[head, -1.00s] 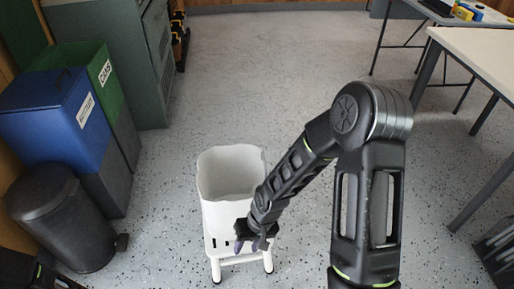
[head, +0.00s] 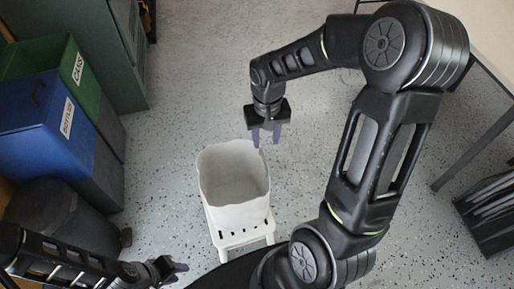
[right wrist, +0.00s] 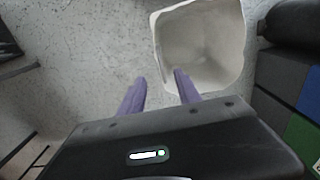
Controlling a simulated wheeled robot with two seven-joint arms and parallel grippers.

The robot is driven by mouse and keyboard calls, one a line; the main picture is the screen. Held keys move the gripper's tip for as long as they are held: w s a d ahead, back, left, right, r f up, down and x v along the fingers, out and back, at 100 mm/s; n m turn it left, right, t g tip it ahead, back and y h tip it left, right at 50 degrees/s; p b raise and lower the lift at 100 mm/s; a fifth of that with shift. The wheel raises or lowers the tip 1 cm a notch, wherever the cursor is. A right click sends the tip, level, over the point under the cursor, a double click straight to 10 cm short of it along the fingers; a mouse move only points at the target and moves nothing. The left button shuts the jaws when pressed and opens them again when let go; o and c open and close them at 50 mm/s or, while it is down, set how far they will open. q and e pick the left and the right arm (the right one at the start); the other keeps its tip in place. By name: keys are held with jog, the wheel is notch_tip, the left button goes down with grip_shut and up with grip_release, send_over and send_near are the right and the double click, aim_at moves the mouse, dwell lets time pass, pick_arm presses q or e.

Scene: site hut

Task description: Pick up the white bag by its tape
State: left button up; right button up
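The white bag (head: 229,219), open at the top with an empty-looking inside, stands upright on a low white stool (head: 248,238). My right gripper (head: 267,144) is open and empty, above and just beyond the bag's far right rim, fingers pointing down. In the right wrist view its purple fingers (right wrist: 159,80) are apart, with the bag (right wrist: 200,45) showing behind them at upper right. My left gripper (head: 178,272) is low at left, its purple fingers apart and empty, near the stool's left side.
A blue bin (head: 45,125), a green bin (head: 75,60) and a dark round bin (head: 60,215) stand along the left. A grey cabinet (head: 85,35) is behind them. A table's leg (head: 470,150) and a dark rack (head: 490,215) are at right. The speckled floor around the bag is clear.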

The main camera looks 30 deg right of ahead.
aim_at(265, 163)
jog(key=shift+s, duration=0.1)
notch_tip(265, 163, down, 13)
jog(key=b, duration=1)
jog(key=shift+c, duration=0.6)
grip_shut()
dwell(0.7)
